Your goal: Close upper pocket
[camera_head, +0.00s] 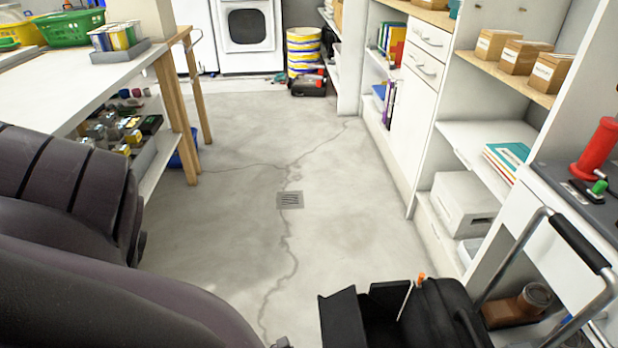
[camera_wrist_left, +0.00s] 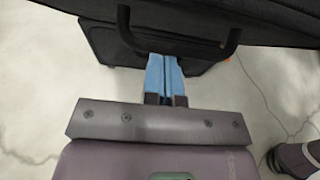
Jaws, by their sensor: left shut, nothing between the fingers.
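A black wheeled bag (camera_head: 440,315) stands at the lower right of the head view, cut off by the bottom edge. A dark flap or panel (camera_head: 342,318) sticks out at its left, with an open gap beside it. In the left wrist view, the bag's dark body (camera_wrist_left: 220,12) crosses the top, with a black handle loop and a dark panel (camera_wrist_left: 105,45) below. My left gripper (camera_wrist_left: 165,62) is shut and empty, its blue fingertips overlapping the panel near the handle. I cannot tell whether they touch it. My right gripper is not in view.
The bag's metal pull handle (camera_head: 575,240) rises at the right, close to the white shelving (camera_head: 470,145). A white table (camera_head: 70,80) stands at the left. The concrete floor (camera_head: 240,240) between them is clear. My arm covers the lower left.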

